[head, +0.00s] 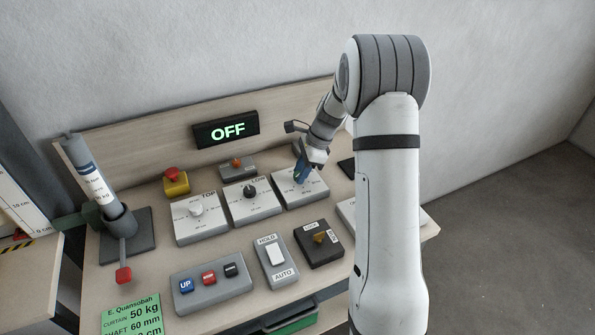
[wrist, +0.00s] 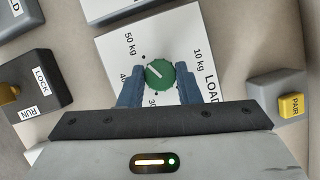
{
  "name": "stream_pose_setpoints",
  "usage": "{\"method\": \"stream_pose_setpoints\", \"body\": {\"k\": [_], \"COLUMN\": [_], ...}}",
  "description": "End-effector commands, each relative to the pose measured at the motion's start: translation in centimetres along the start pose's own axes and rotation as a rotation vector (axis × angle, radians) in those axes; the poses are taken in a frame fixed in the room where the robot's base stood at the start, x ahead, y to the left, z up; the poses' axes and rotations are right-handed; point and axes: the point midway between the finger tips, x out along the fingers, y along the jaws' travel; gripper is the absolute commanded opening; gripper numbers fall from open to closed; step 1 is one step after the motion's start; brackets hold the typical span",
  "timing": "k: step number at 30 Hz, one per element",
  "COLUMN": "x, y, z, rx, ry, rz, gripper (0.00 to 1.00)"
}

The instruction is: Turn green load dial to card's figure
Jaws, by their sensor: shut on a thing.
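The green load dial (wrist: 158,73) sits on a white-faced panel (wrist: 112,52) marked LOAD, with kg figures around it. My gripper (wrist: 158,87) has its two blue fingers on either side of the dial, shut on it. The dial's white mark points to the upper left in the wrist view, roughly towards the 50 kg side. In the head view my gripper (head: 302,174) is over the load panel (head: 317,189) and hides the dial. The green card (head: 131,314) at the lower left reads CURTAIN 50 kg and SHAFT 60 mm; its lower part is cut off.
The TOP dial panel (head: 200,223) and LOW dial panel (head: 253,205) stand left of the load panel. A HOLD/AUTO switch (head: 275,257), a LOCK/RUN box (head: 318,250) and a push-button box (head: 213,293) are nearer. The display (head: 226,130) reads OFF. A yellow PAIR button (wrist: 291,105) is close by.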

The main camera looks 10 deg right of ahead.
Motion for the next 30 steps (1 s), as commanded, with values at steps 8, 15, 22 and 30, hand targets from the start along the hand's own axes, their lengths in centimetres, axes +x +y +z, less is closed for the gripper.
{"method": "stream_pose_setpoints", "body": {"k": [8,15,22,30], "x": [0.16,0.15,0.11,0.03], "y": [0.34,0.34,0.28,0.13], "z": [-0.17,-0.16,-0.13,-0.05], "rx": [0.041,0.042,0.042,0.04], "ry": [0.0,0.0,0.0,0.0], "rz": [-0.006,-0.007,-0.008,-0.013], "gripper": [0.08,0.08,0.4,0.52]}}
